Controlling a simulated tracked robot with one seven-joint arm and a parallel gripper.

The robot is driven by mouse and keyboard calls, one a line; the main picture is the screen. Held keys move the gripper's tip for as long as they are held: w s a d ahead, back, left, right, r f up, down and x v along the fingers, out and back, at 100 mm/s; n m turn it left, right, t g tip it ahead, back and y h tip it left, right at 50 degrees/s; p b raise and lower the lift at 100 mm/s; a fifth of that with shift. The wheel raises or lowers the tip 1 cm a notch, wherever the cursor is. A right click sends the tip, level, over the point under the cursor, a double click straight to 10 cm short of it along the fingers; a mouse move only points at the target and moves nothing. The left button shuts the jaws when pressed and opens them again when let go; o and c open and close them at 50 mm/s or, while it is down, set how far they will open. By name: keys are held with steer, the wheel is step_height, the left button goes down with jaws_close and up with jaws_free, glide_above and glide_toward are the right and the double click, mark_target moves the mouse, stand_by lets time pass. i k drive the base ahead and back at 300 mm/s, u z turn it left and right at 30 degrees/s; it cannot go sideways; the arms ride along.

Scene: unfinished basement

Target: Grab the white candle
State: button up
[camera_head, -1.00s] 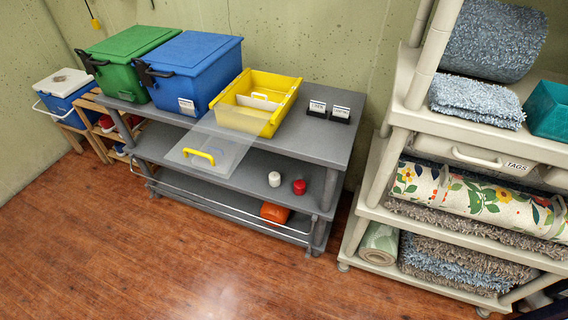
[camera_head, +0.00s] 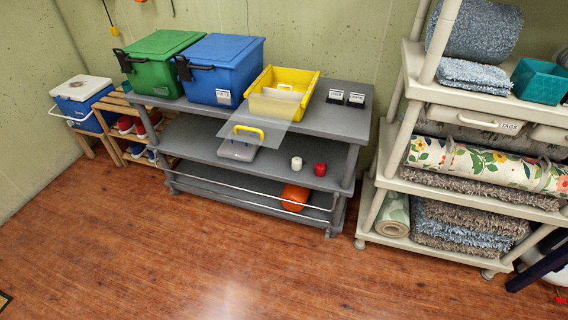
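The white candle (camera_head: 296,163) is a small upright cylinder on the middle shelf of the grey shelving unit (camera_head: 345,120). A red candle (camera_head: 320,169) stands just to its right, apart from it. No part of my gripper shows in this view. The front of the white candle is unobstructed from here.
An orange object (camera_head: 295,197) is on the bottom shelf. Wood floor (camera_head: 200,260) is clear in front.

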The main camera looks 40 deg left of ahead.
mark_target(296, 161)
steer(key=k, duration=1.5)
steer(key=u, duration=0.9)
steer(key=i, duration=1)
